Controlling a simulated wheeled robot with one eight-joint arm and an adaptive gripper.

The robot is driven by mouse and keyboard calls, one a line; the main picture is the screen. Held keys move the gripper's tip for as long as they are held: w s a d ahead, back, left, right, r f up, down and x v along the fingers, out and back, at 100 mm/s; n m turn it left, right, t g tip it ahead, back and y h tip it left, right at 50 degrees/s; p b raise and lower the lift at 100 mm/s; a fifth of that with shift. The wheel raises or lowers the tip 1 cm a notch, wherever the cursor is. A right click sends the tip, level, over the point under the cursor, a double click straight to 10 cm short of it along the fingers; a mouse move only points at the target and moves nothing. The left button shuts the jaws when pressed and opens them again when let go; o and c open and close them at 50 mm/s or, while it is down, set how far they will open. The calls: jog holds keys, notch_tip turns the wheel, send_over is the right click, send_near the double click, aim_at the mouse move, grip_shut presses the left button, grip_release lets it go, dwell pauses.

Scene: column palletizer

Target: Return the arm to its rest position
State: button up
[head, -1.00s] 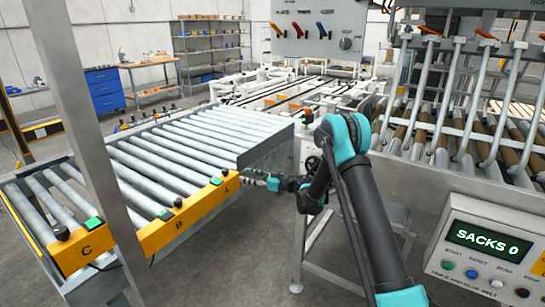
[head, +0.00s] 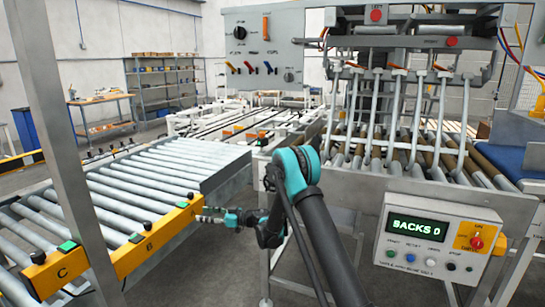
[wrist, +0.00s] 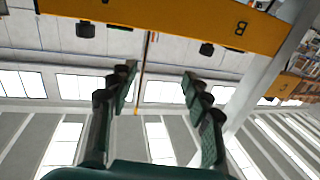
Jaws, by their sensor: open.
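My gripper (head: 207,216) is in the head view at the end of my teal and black arm, beside the yellow front rail (head: 160,238) of the roller conveyor. In the wrist view my gripper (wrist: 158,85) has its two dark fingers spread wide apart with nothing between them. The wrist picture looks upside down or tilted, with the yellow rail (wrist: 170,22) marked B across its top. My arm is bent, with its elbow high in front of the machine frame. The gap between fingertips and rail is hard to judge.
The roller conveyor (head: 130,187) is empty, with buttons along its rail. A grey post (head: 65,130) stands at left. A lever panel (head: 264,47) and sloped rollers (head: 420,160) stand behind. Floor shows below my arm.

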jog(key=w+d+r+m+t+h, duration=0.2)
jog(key=w+d+r+m+t, duration=0.15)
jog(key=d+r+t, duration=0.35)
jog(key=w+d+r+m+t+h, duration=0.1)
jog(key=w+d+r+m+t, duration=0.25)
jog(key=d+r, duration=0.45)
jog(key=s+d+r+m+t+h, duration=0.2)
jog(key=d+r+m+h, duration=0.15)
jog(key=d+h, duration=0.45)
jog(key=s+d+r+m+t+h, duration=0.15)
jog(key=d+m+h, duration=0.25)
jog(key=d, duration=0.8)
jog(key=s+d+f+m+g+h, duration=0.1)
jog(key=s+d+f+g+h, duration=0.25)
jog(key=s+d, duration=0.4)
jog(key=s+d+f+m+g+h, duration=0.2)
jog(key=s+d+f, duration=0.35)
jog(key=s, duration=0.35)
jog(key=s+f+g+y, duration=0.1)
jog(key=s+f+g, duration=0.1)
jog(key=s, duration=0.6)
jog(key=s+f+n+g, duration=0.1)
jog(key=s+f+g, duration=0.1)
jog(key=s+f, duration=0.3)
jog(key=s+f+g+y, duration=0.1)
jog(key=s+f+g, duration=0.2)
jog(key=s, duration=0.9)
jog(key=shift+s+a+f+y, duration=0.25)
jog(key=shift+f+y, duration=0.1)
jog(key=shift+f, duration=0.2)
